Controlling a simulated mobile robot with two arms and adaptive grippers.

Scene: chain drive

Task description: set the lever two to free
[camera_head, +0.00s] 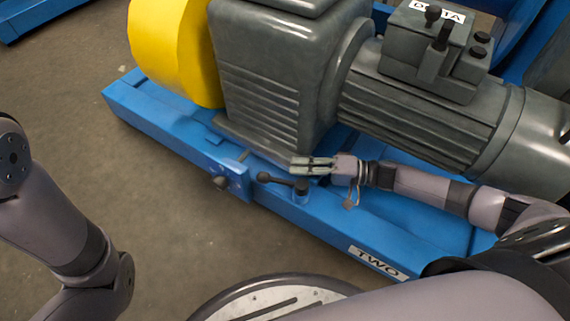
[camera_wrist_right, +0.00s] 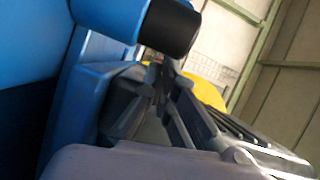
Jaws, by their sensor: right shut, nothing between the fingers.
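Lever two (camera_head: 282,181) is a short black handle on the blue base frame. Its round knob points left and its pivot post stands at the right end, on the same beam as the "TWO" label (camera_head: 378,262). My right gripper (camera_head: 296,165) is shut and empty, just behind the lever near its pivot end, with fingers pointing left. I cannot tell whether it touches the lever. In the right wrist view the gripper's fingers (camera_wrist_right: 172,100) lie below a black cylindrical part (camera_wrist_right: 170,26), perhaps part of the lever. My left gripper is out of view; only its arm shows at left.
A grey motor (camera_head: 265,75) with a yellow guard (camera_head: 172,50) stands behind the lever. A dark knob (camera_head: 220,183) sits on a blue plate left of the lever. A grey gear motor (camera_head: 420,110) is above my right arm. The floor at front left is clear.

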